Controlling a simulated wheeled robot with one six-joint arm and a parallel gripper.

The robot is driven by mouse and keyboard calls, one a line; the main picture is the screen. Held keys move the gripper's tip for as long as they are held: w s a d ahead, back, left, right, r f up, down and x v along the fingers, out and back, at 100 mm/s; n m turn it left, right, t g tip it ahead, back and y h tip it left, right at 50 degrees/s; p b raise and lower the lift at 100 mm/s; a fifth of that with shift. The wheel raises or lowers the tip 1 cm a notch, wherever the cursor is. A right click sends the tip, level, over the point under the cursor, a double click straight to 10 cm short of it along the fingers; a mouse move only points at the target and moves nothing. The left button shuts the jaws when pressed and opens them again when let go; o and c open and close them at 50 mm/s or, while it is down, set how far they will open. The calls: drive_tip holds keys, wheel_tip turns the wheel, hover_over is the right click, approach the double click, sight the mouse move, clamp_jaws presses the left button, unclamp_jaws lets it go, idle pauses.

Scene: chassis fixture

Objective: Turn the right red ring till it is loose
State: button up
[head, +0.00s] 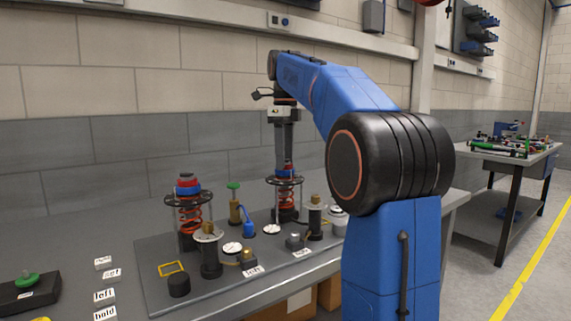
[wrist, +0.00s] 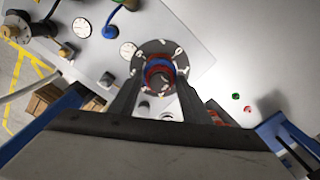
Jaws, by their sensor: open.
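The right red ring (head: 288,167) sits at the top of the right spring unit, above a blue ring (head: 285,179), a dark plate and a red coil spring. My gripper (head: 285,155) points straight down over this unit, its fingertips close to the ring. In the wrist view the red ring (wrist: 160,64) and blue ring show between and beyond the open fingers (wrist: 158,84). I cannot tell whether the fingers touch the ring. The left spring unit (head: 188,212) has its own red ring (head: 186,177) and stands apart from my gripper.
Both units stand on a grey plate (head: 155,262) with dark posts, white gauges (head: 232,247), a green-topped valve (head: 234,187) and small labels. A black box with a green button (head: 27,279) lies at the far left. The wall runs behind. Another table (head: 480,150) stands at right.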

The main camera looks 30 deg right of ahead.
drive_tip(key=shift+m, duration=0.5)
drive_tip(key=m, duration=0.4)
drive_tip(key=shift+m, duration=0.3)
